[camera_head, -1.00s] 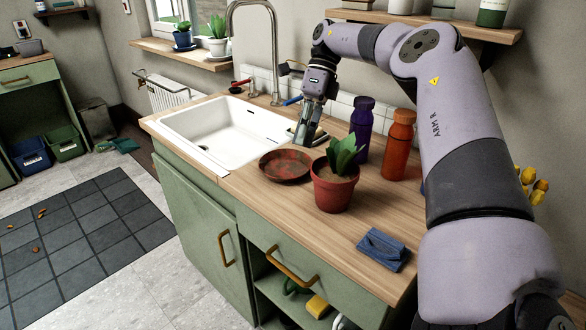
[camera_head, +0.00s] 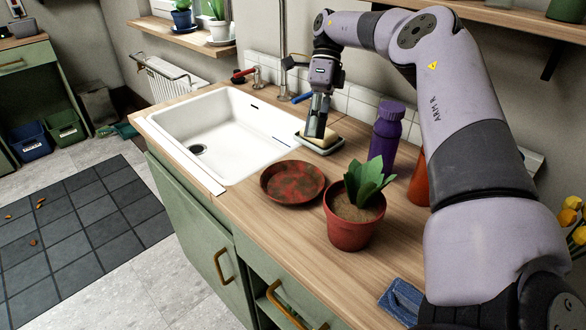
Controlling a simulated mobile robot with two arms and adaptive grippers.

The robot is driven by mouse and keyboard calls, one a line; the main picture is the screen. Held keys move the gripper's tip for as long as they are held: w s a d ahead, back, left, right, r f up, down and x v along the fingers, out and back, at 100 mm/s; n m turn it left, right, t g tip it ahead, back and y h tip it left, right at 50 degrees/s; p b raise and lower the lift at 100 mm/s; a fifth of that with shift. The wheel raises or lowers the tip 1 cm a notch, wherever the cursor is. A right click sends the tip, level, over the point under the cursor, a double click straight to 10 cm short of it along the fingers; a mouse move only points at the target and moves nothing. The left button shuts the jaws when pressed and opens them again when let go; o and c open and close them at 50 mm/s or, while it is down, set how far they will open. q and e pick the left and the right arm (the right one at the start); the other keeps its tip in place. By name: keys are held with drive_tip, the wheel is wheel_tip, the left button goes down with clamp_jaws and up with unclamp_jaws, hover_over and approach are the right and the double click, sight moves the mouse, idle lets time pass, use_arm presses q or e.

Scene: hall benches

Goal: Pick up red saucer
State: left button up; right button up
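The red saucer (camera_head: 292,183), with dark blotches like soil on it, lies flat on the wooden counter between the sink and a potted plant (camera_head: 355,212). My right gripper (camera_head: 316,126) hangs pointing down behind the saucer, over or beside a dish with a sponge-like block (camera_head: 320,141). It is apart from the saucer. Its fingers look close together from this side, and the gap between them cannot be made out. My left gripper is not in view.
The white sink (camera_head: 215,130) with its faucet is left of the saucer. A purple bottle (camera_head: 385,138) and an orange bottle (camera_head: 419,180) stand at the right, partly behind my arm. A blue cloth (camera_head: 401,300) lies at the front right. Bare counter lies in front of the saucer.

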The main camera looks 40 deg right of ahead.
sight(305, 172)
drive_tip(key=shift+w+d+f, duration=0.1)
drive_tip(key=shift+w+f, duration=0.1)
drive_tip(key=shift+f, duration=0.05)
drive_tip(key=shift+s+f, duration=0.15)
drive_tip(key=shift+f, duration=0.1)
drive_tip(key=shift+s+a+f, duration=0.15)
drive_tip(key=shift+s+a, duration=0.35)
drive_tip(key=shift+a, duration=0.2)
drive_tip(key=x, duration=0.4)
drive_tip(key=shift+w+d+f, duration=0.1)
drive_tip(key=shift+w+f, duration=0.1)
drive_tip(key=shift+w, duration=0.1)
drive_tip(key=shift+s+a+f, duration=0.2)
drive_tip(key=shift+a+f, duration=0.15)
drive_tip(key=shift+f, duration=0.1)
drive_tip(key=shift+c, duration=0.3)
clamp_jaws()
